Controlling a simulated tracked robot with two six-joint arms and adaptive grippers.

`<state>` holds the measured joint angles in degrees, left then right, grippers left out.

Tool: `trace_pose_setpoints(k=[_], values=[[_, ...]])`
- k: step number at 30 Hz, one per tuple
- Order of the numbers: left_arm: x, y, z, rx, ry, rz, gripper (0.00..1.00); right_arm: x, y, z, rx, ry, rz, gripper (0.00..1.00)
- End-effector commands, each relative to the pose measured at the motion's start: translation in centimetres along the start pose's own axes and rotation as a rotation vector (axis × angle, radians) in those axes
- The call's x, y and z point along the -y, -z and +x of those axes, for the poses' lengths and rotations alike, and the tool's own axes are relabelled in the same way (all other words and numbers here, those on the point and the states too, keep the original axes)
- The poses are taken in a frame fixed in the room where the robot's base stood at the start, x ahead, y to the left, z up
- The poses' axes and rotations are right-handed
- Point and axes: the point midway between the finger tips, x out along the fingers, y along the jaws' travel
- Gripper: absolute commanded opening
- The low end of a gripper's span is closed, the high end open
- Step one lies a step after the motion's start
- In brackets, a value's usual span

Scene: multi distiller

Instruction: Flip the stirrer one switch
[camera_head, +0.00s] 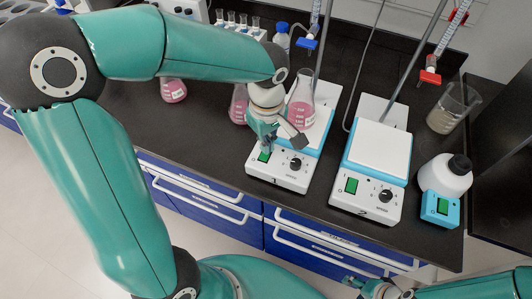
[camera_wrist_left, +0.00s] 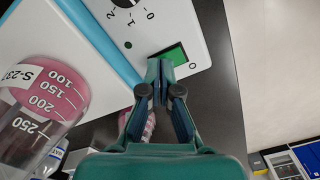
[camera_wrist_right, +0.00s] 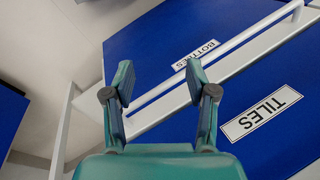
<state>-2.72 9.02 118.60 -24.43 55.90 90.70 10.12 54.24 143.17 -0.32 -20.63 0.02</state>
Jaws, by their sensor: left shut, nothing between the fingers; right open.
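Stirrer one (camera_head: 277,173) is a white box with a blue-edged plate, marked 1 on its front panel. Its green switch (camera_head: 264,156) is at the left of the panel, beside a black knob (camera_head: 296,163). My left gripper (camera_head: 266,148) is shut and empty, with its tips right at the switch. In the left wrist view the green switch (camera_wrist_left: 175,53) lies just past the closed fingertips (camera_wrist_left: 160,64), which cover part of it. I cannot tell whether they touch. My right gripper (camera_wrist_right: 162,75) is open and empty, low in front of the drawers.
A flask with pink liquid (camera_head: 301,112) stands on stirrer one. Blue drawers (camera_wrist_right: 230,75) with white handles face my right gripper.

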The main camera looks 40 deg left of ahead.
Motion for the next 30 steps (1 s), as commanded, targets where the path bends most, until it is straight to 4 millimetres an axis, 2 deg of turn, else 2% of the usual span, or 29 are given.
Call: trace_pose_setpoints(k=[14, 30], values=[[0.0, 0.0, 0.3, 0.001, 0.001, 0.000, 0.00, -0.1, 0.0, 0.3, 0.000, 0.000, 0.000, 0.57], [0.0, 0.0, -3.9, 0.000, -0.001, 0.000, 0.00, 0.9, 0.0, -2.6, 0.000, 0.000, 0.000, 0.57]])
